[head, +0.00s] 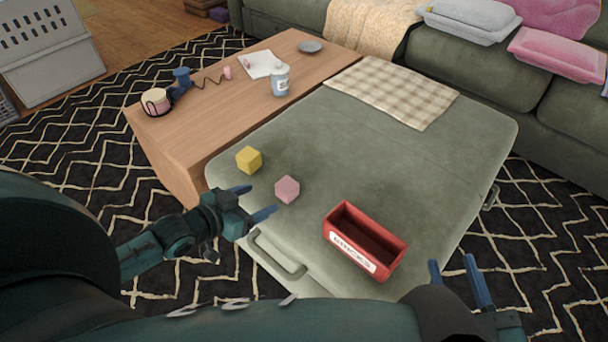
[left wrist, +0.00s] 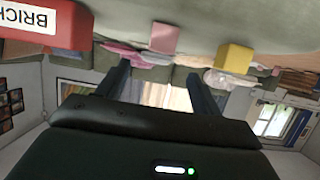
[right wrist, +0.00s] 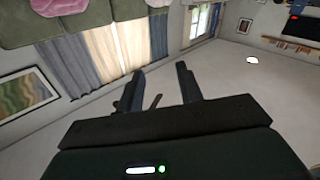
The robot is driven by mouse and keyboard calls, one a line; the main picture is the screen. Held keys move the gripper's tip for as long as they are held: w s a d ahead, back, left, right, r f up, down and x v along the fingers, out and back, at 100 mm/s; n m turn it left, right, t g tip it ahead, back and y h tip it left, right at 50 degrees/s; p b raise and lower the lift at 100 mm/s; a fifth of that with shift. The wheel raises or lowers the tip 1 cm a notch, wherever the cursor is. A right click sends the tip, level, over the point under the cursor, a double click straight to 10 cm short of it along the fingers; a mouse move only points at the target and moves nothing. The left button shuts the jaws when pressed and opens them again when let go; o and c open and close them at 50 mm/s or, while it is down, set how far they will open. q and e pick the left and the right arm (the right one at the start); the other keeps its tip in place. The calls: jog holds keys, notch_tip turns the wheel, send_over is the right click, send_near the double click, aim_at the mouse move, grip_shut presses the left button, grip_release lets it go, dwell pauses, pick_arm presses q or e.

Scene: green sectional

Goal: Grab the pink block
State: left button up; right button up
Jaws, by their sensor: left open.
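The pink block (head: 287,189) sits on the grey-green ottoman (head: 330,140), to the left of the red box. It also shows in the left wrist view (left wrist: 165,38), where the picture is upside down. My left gripper (head: 252,202) is open and empty, with its fingers apart just to the left of the pink block and not around it. In the left wrist view, the block appears beyond the fingertips, between their directions. My right gripper (head: 451,262) is open and empty, beyond the ottoman's near right edge; its wrist view shows no block.
A yellow block (head: 249,159) sits behind and left of the pink one. A red box (head: 395,258) labelled BRICKS stands to the right. A checked cloth (head: 390,92) lies at the back. A wooden table (head: 170,140) with small items adjoins the ottoman. The ottoman's middle is clear.

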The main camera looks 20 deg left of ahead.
aim_at(292, 185)
pick_arm(q)
jog(key=b+x, duration=0.3)
jog(key=x, duration=0.5)
jog(key=b+x, duration=0.1)
jog(key=x, duration=0.1)
jog(key=b+x, duration=0.2)
jog(key=x, duration=0.1)
jog(key=shift+s+a+f, duration=0.1)
jog(key=shift+a+f, duration=0.05)
jog(key=shift+f, duration=0.15)
jog(key=shift+c, duration=0.3)
pick_arm(e)
jog(key=shift+w+a+r+t+y, duration=0.1)
jog(key=shift+a+t+y, duration=0.2)
jog(key=shift+a+y, duration=0.1)
jog(key=shift+w+a+r+t+y, duration=0.1)
jog(key=shift+a+t+y, duration=0.2)
jog(key=shift+a+y, duration=0.1)
pick_arm(q)
jog(key=c, duration=1)
pick_arm(e)
jog(key=shift+d+f, duration=0.1)
jog(key=shift+f, duration=0.25)
